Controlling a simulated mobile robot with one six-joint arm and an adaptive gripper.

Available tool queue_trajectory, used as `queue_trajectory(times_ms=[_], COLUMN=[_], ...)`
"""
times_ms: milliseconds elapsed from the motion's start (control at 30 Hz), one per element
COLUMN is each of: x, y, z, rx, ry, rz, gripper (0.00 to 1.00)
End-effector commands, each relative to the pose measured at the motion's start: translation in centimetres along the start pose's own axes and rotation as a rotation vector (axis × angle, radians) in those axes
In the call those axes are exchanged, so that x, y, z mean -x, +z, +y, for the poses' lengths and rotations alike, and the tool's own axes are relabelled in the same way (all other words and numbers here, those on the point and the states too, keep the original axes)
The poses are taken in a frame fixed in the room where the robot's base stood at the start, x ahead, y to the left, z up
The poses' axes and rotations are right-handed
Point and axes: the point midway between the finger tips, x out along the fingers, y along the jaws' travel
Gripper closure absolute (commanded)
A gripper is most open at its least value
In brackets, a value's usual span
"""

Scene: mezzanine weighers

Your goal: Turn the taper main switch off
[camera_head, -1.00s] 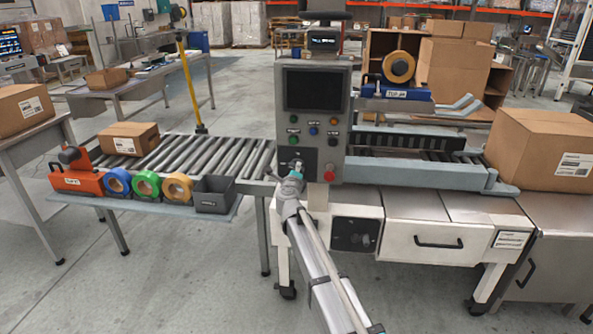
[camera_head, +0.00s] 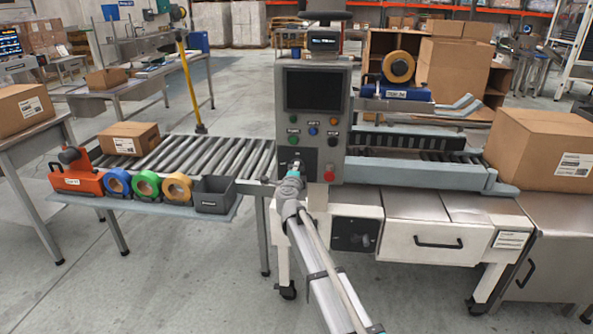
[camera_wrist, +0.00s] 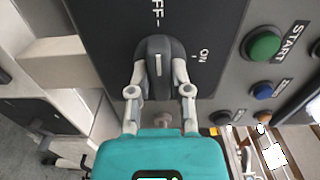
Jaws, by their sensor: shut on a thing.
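The main switch is a dark rotary knob (camera_wrist: 158,62) on a black plate, in the middle of the wrist view. Its white pointer line runs up the picture toward the "OFF" mark; "ON" is printed to its right. My gripper (camera_wrist: 159,82) is shut on the knob, one finger on each side. In the head view my gripper (camera_head: 293,178) is at the lower left of the grey control panel (camera_head: 311,78), and it mostly hides the knob there.
A green START button (camera_wrist: 263,45) and a blue button (camera_wrist: 263,90) are to the right of the knob in the wrist view. A red button (camera_head: 329,173) is close to the right of my gripper. A roller conveyor (camera_head: 205,158) runs to the left.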

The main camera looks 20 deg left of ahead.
Motion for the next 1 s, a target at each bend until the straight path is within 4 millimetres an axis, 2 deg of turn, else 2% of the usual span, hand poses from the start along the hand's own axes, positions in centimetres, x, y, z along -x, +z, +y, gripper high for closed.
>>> queue_trajectory(times_ms=[133,167,333,767,1000], x=[0.0,0.0,0.0,0.2,1.8], y=[0.1,0.1,0.1,0.0,0.0], z=[0.0,0.0,0.0,0.0,0.0], rx=[0.002,0.002,0.001,-0.001,-0.001], ry=[0.000,0.000,0.000,0.000,0.000], rz=[-0.002,-0.002,-0.001,-0.001,-0.002], gripper=[1.00,0.73,0.41,0.40,0.40])
